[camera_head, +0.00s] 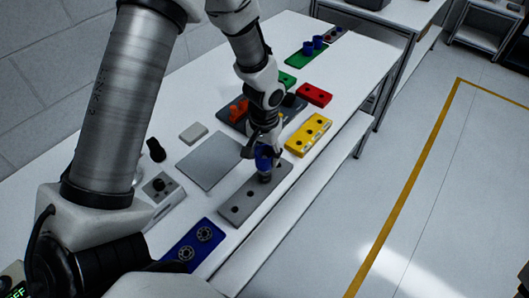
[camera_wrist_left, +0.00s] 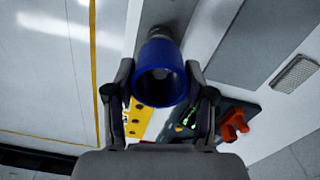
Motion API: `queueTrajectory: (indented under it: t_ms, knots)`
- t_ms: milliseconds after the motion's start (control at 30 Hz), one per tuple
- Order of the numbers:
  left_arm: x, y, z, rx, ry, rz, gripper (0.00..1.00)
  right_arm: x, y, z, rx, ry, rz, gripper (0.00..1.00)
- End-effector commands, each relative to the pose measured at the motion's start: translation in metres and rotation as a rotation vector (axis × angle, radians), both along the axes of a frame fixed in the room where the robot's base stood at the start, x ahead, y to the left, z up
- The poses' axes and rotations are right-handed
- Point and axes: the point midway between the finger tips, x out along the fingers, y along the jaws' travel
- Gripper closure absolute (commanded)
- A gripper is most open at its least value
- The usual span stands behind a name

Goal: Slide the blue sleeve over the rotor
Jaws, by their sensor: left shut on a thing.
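My left gripper (camera_head: 262,150) is shut on the blue sleeve (camera_head: 264,161), held over the grey plate with holes (camera_head: 240,200). In the left wrist view the fingers (camera_wrist_left: 160,95) flank the sleeve (camera_wrist_left: 150,92), whose open end faces the camera. A grey round part (camera_wrist_left: 161,31), which looks like the rotor, shows beyond the sleeve's far end. In the head view it shows as a small grey piece (camera_head: 265,178) just below the sleeve. I cannot tell whether the sleeve surrounds any of it. My right gripper is not in view.
A yellow block (camera_head: 308,135) stands just right of the gripper, with a red block (camera_head: 314,95) behind it. A blue plate with two bearings (camera_head: 190,260) lies at the front. A flat grey panel (camera_head: 210,160) lies left. A green plate (camera_head: 300,58) is at the back.

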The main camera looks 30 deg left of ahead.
Motion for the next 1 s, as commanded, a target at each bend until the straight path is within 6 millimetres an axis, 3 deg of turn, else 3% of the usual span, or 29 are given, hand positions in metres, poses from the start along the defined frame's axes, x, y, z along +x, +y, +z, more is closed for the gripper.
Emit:
queueTrajectory:
  t_ms: [367, 1000]
  knots:
    - [0.000, 0.000, -0.015, 0.000, 0.000, 0.000, 0.70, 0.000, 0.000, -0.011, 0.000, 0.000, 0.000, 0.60]
    - [0.000, 0.000, -0.024, 0.000, 0.000, 0.000, 0.70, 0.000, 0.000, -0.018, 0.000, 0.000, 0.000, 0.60]
